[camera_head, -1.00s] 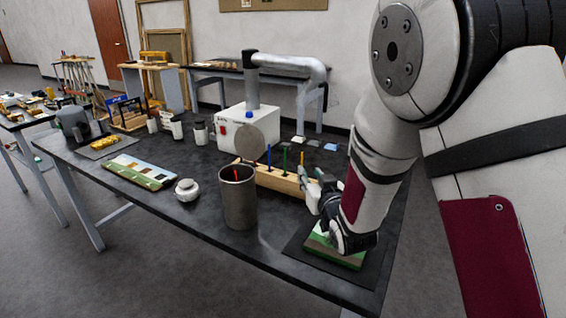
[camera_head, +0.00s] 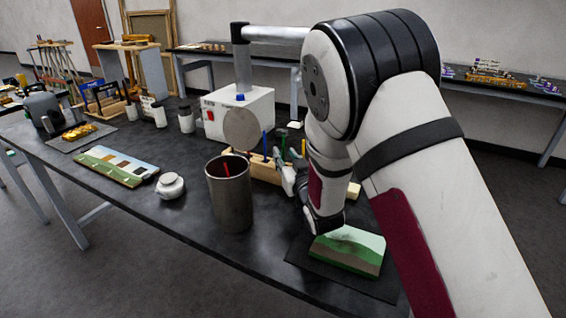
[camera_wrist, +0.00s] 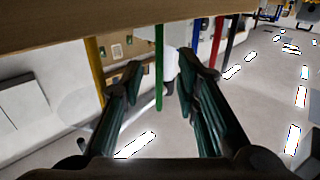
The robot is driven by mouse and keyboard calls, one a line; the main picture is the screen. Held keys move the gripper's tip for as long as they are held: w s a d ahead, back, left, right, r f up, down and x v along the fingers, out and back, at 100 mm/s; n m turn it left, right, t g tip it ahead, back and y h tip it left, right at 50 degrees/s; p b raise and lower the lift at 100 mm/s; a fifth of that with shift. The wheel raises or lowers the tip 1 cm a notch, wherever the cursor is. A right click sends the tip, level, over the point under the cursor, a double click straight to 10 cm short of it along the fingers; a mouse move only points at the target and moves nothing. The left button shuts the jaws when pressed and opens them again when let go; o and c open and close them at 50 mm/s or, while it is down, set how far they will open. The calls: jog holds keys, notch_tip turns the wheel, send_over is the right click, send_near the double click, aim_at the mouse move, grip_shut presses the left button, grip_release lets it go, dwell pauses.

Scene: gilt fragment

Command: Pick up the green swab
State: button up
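The green swab (camera_head: 282,146) stands upright in the wooden rack (camera_head: 262,166) on the black table. In the wrist view, which looks inverted, the green swab (camera_wrist: 159,68) hangs from the rack's wooden edge (camera_wrist: 110,30) and shows between the fingers. My gripper (camera_head: 288,176) is beside the rack. Its two dark green fingers (camera_wrist: 161,82) are open, with a gap on both sides of the swab. A blue swab (camera_head: 265,143) and a yellow swab (camera_head: 303,148) stand in the same rack. My arm hides the rack's right part.
A grey metal cup (camera_head: 231,205) with a red stick stands left of my gripper. A white lidded jar (camera_head: 170,186) and a painted panel (camera_head: 117,166) lie further left. A green and brown fragment (camera_head: 349,250) rests on a dark mat below my wrist. A white machine (camera_head: 238,112) stands behind.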

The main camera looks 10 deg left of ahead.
jog(key=shift+x, duration=1.45)
jog(key=shift+c, duration=0.6)
grip_shut()
notch_tip(320, 180, up, 10)
